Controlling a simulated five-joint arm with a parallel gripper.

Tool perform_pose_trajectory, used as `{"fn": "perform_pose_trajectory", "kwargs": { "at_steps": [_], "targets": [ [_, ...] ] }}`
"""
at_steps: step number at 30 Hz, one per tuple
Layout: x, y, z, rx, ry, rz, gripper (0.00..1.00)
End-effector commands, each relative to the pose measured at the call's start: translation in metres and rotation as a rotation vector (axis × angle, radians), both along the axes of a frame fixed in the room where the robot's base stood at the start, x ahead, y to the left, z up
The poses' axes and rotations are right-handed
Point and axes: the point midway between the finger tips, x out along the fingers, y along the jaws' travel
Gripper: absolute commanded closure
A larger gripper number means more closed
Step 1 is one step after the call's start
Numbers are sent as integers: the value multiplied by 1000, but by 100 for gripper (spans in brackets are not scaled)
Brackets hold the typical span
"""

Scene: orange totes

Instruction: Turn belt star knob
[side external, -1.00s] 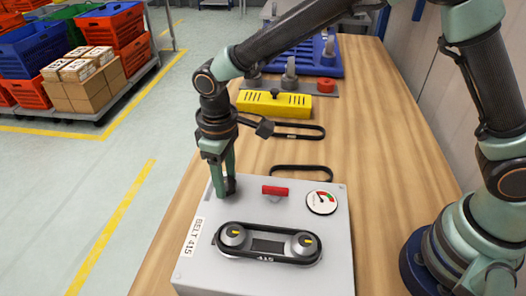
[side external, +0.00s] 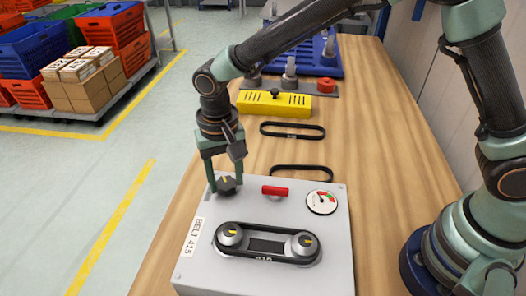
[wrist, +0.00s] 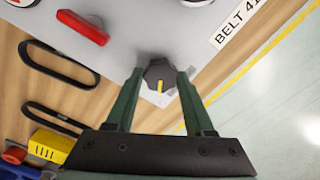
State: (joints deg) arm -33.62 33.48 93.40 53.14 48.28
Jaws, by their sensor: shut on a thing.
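The dark star knob (side external: 227,186) with a yellow mark sits at the far left corner of a grey box (side external: 195,262) labelled BELT 415. My gripper (side external: 225,182) is over it, pointing down, with its two green fingers shut on opposite sides of the knob. The wrist view shows the knob (wrist: 159,77) between the fingertips, its yellow line towards the palm. A black belt (side external: 268,260) runs around two pulleys (side external: 231,234) on the box top. A red handle (side external: 275,191) and a round gauge (side external: 321,202) are to the right of the knob.
Two loose black belts (side external: 301,168) lie on the wooden bench (side external: 370,150) behind the box. A yellow block (side external: 274,104), a red knob (side external: 326,85) and a blue tray (side external: 330,68) stand farther back. The bench to the right is clear.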

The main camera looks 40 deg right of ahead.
Motion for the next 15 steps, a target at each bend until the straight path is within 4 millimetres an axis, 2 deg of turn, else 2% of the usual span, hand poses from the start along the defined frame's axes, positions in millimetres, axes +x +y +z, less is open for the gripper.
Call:
{"fn": "perform_pose_trajectory", "kwargs": {
  "at_steps": [6,15],
  "targets": [
    [1,0,2,1,-2,-113,100],
    [1,0,2,1,-2,-178,100]
  ]
}}
